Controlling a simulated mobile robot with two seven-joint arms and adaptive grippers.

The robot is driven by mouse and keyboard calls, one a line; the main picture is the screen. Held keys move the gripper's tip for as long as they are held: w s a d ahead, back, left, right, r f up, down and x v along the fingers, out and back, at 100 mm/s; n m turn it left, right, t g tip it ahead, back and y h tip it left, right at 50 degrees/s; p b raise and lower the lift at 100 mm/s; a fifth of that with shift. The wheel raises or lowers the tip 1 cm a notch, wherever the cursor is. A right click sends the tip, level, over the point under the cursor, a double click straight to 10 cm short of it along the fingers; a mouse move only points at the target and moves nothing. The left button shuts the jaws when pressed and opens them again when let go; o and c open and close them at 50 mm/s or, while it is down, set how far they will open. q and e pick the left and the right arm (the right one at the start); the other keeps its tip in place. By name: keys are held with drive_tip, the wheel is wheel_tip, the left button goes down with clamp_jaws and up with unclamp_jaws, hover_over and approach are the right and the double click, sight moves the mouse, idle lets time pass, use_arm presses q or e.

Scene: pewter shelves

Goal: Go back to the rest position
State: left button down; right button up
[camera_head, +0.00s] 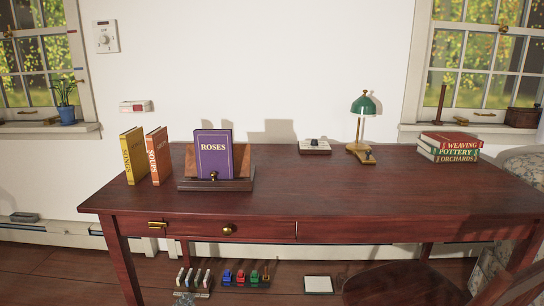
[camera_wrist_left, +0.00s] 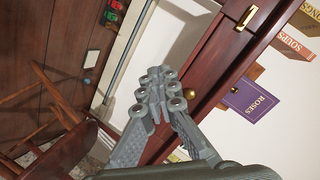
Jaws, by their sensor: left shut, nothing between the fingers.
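My left gripper (camera_wrist_left: 157,88) is shut and empty in the left wrist view, its grey fingers meeting in front of the desk. In the head view only a small grey part of my left gripper (camera_head: 184,298) shows at the bottom edge, low in front of the desk. It touches nothing that I can see. My right gripper is in neither view.
The dark red desk (camera_head: 330,190) has a purple ROSES book (camera_head: 214,155) on a stand, two upright books (camera_head: 158,155), a green lamp (camera_head: 362,108) and stacked books (camera_head: 448,147). A wooden chair (camera_head: 400,285) stands front right. Small coloured items (camera_head: 240,279) lie below.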

use_arm(q)
drive_tip(key=s+a+f+n+g, duration=0.2)
drive_tip(key=s+f+g, duration=0.1)
drive_tip(key=s+f, duration=0.3)
drive_tip(key=s+a+f+n+g, duration=0.3)
drive_tip(key=s+f, duration=0.3)
drive_tip(key=s, duration=0.5)
drive_tip(key=s+a+f+n+g+y, duration=0.1)
drive_tip(key=s+a+f+n+g, duration=0.1)
drive_tip(key=s+f, duration=0.5)
drive_tip(key=shift+s+a+n+g, duration=0.15)
drive_tip(key=shift+s+n+g, duration=0.35)
drive_tip(key=shift+s+g, duration=0.55)
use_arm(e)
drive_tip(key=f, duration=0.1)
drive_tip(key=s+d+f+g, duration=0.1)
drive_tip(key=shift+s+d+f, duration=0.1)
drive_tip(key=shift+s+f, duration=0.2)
use_arm(q)
drive_tip(key=shift+f, duration=0.1)
